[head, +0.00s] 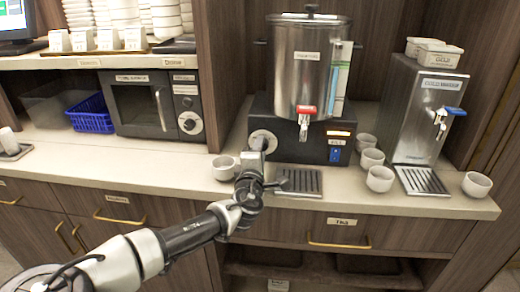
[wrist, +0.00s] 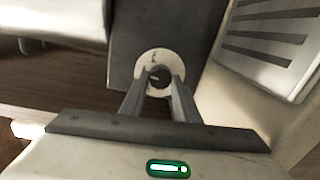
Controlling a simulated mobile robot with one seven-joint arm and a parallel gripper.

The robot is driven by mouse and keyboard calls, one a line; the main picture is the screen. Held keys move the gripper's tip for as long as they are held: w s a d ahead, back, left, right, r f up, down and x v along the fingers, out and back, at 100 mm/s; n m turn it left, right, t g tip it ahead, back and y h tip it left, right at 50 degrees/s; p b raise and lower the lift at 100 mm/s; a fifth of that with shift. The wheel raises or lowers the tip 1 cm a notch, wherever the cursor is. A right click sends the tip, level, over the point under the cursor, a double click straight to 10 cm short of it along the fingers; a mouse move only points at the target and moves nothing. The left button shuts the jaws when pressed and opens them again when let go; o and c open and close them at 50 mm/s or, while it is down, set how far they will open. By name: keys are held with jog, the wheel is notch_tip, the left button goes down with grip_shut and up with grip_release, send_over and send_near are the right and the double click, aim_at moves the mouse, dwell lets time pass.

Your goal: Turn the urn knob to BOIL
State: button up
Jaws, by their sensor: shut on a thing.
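The steel urn (head: 300,70) stands on a dark base (head: 292,148) at the back middle of the counter. Its round knob has a pale dial plate (head: 262,136) on the left of the base front. In the wrist view the dial plate (wrist: 150,62) lies straight ahead, and the dark knob (wrist: 158,77) is between my fingertips. My gripper (wrist: 159,90) is shut on the knob; it also shows in the head view (head: 259,146), in front of the dial. The dial's markings are too small to read, so I cannot tell the setting.
A drip tray (head: 300,181) lies right of my gripper, with a white cup (head: 223,168) to the left. Several cups and a cold water dispenser (head: 425,110) stand to the right. A microwave (head: 155,105) and a blue basket (head: 91,114) are at left.

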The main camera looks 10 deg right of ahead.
jog(key=m, duration=0.5)
jog(key=shift+d+r, duration=0.1)
jog(key=shift+r, duration=0.05)
jog(key=m, duration=0.5)
jog(key=shift+t+y, duration=0.3)
jog(key=shift+y, duration=0.1)
jog(key=shift+r, duration=0.1)
jog(key=o, duration=1)
jog(key=shift+o, duration=0.2)
